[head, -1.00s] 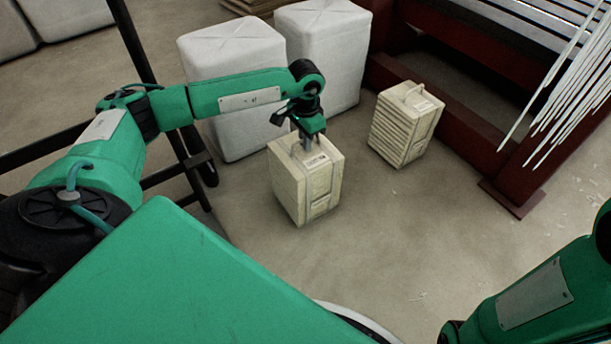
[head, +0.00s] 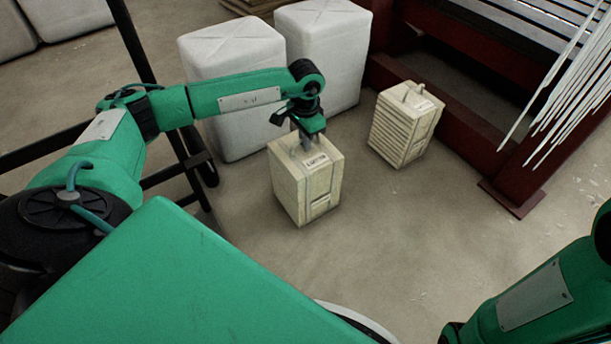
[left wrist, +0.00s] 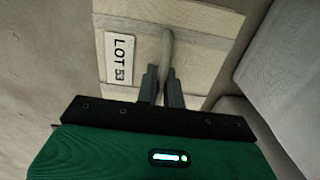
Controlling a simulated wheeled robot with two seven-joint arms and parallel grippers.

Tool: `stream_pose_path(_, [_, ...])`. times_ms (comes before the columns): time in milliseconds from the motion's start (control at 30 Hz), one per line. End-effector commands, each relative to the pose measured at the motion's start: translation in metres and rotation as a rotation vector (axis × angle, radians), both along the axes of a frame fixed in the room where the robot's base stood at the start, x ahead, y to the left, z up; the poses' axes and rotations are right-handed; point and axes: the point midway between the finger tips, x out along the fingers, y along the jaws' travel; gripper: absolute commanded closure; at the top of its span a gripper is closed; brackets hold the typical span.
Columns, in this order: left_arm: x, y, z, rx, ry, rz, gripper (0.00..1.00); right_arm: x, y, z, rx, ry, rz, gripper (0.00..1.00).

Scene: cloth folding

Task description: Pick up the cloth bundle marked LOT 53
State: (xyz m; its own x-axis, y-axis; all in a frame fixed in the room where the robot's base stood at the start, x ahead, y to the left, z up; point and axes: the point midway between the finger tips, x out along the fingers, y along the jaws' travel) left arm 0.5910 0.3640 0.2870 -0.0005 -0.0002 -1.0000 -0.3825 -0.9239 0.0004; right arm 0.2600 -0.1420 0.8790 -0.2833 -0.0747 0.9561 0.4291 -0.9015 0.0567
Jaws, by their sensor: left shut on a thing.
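The cloth bundle marked LOT 53 (head: 307,188) is a cream, boxy bundle in the middle of the head view, upright on the floor as far as I can tell. Its label (left wrist: 119,59) reads LOT 53 in the left wrist view, beside a strap handle (left wrist: 167,50) on its top. My left gripper (head: 305,143) is directly above the bundle. In the left wrist view its two fingers (left wrist: 161,88) are shut on the handle. My right arm shows at the lower right, but its gripper is out of view.
A second cream bundle (head: 405,125) with a ribbed side stands to the right. Large white wrapped bales (head: 235,85) stand close behind my left arm. A dark red frame (head: 465,135) with slats is at the right. The floor (head: 400,235) in front is clear.

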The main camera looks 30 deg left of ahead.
Motion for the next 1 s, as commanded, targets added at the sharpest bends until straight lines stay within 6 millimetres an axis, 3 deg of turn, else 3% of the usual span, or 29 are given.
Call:
stream_pose_path(733, [0.001,0.000,0.005,-0.001,-0.005,0.000,1.00,0.000,0.000,0.002,0.001,0.000,0.001,0.64])
stream_pose_path(1000, [0.002,0.001,0.036,0.000,-0.006,0.001,1.00,0.001,-0.001,0.019,0.001,0.001,0.006,0.64])
